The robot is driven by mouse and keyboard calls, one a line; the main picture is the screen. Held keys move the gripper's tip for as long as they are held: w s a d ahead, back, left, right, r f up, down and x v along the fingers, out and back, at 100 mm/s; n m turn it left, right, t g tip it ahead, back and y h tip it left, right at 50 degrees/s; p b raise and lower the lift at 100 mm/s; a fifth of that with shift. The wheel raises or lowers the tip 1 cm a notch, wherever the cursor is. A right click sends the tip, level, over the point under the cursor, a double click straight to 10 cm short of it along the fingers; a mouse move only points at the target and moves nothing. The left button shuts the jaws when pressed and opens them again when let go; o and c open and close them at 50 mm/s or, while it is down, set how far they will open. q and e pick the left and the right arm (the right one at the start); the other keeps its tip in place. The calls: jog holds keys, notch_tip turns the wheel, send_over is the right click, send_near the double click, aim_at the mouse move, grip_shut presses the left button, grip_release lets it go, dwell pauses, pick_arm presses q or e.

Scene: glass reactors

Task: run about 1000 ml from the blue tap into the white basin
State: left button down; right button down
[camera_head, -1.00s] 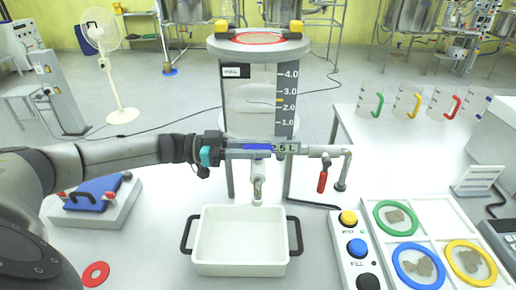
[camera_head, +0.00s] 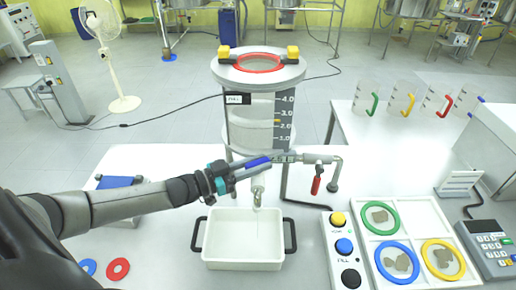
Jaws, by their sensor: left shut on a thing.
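My left gripper (camera_head: 246,168) comes in from the left and is shut on the blue tap handle (camera_head: 258,161), in front of the vessel. The handle and gripper slant up to the right. The blue tap's spout (camera_head: 257,190) points down over the white basin (camera_head: 242,261). A faint thin line shows below the spout, perhaps liquid. The basin sits on the table with a dark handle on each side; any liquid level in it cannot be told. My right gripper is out of view.
A red-handled tap (camera_head: 317,180) stands right of the blue one. A button box (camera_head: 342,248) and a tray with coloured rings (camera_head: 429,215) lie right of the basin. Several jugs with coloured handles stand at the back right. Red (camera_head: 118,268) and blue (camera_head: 88,267) rings lie front left.

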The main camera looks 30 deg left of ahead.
pick_arm(q)
jog(key=n+t+y+p, duration=0.1)
jog(key=n+y+p, duration=0.1)
jog(key=y+p, duration=0.1)
jog(key=shift+r+n+t, duration=0.2)
jog(key=shift+n+t, duration=0.1)
jog(key=shift+t, duration=0.1)
jog(key=n+y+p, duration=0.1)
jog(key=y, duration=0.1)
jog(key=shift+t+y+p, duration=0.3)
jog(key=shift+p, duration=0.1)
jog(key=n+y, duration=0.2)
jog(key=y, duration=0.1)
jog(key=shift+f+p, duration=0.15)
jog(key=shift+p, duration=0.25)
jog(key=shift+n+y, duration=1.4)
jog(key=shift+y, duration=1)
jog(key=c, duration=0.7)
grip_release()
